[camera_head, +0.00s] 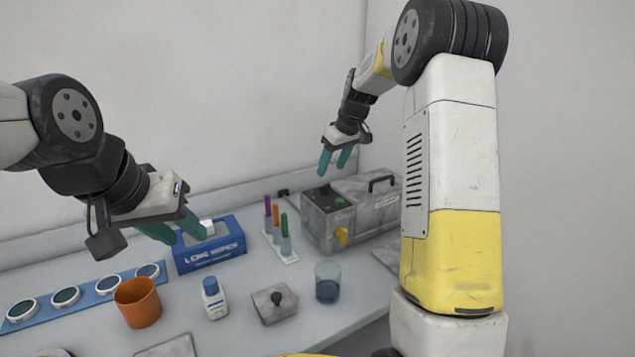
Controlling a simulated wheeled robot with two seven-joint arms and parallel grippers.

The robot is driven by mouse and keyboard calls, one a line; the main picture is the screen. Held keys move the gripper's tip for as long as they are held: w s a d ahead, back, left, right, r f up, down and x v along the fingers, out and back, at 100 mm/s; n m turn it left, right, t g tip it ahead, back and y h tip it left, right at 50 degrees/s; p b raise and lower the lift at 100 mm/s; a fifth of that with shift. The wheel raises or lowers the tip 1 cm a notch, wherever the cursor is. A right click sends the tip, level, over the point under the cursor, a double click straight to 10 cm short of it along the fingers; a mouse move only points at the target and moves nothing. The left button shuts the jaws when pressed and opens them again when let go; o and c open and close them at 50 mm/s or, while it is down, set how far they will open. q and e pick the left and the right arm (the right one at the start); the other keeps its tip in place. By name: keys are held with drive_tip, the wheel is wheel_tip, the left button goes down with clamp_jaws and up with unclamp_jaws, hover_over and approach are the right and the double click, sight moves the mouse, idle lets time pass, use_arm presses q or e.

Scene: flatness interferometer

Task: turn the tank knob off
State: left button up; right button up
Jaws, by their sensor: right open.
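A grey box-shaped machine (318,222) stands at the back right of the bench. It has a yellow knob (342,236) low on its front face and a green button and a dark knob on top. Which knob is the tank knob is not labelled legibly. My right gripper (335,161) is open and empty, its teal fingers pointing down above the machine, apart from it. My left gripper (176,231) is open and empty at the left, in front of and above the blue wipes box (210,255).
A rack of coloured tubes (282,246) stands left of the machine. In front are a glass beaker (327,283), a small grey block with a black knob (274,305), a white bottle (214,299) and an orange cup (138,302). A blue strip of round optics (83,295) lies left.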

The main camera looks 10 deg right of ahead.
sight(325, 185)
drive_tip(key=x, duration=0.7)
drive_tip(key=shift+s, duration=0.15)
clamp_jaws()
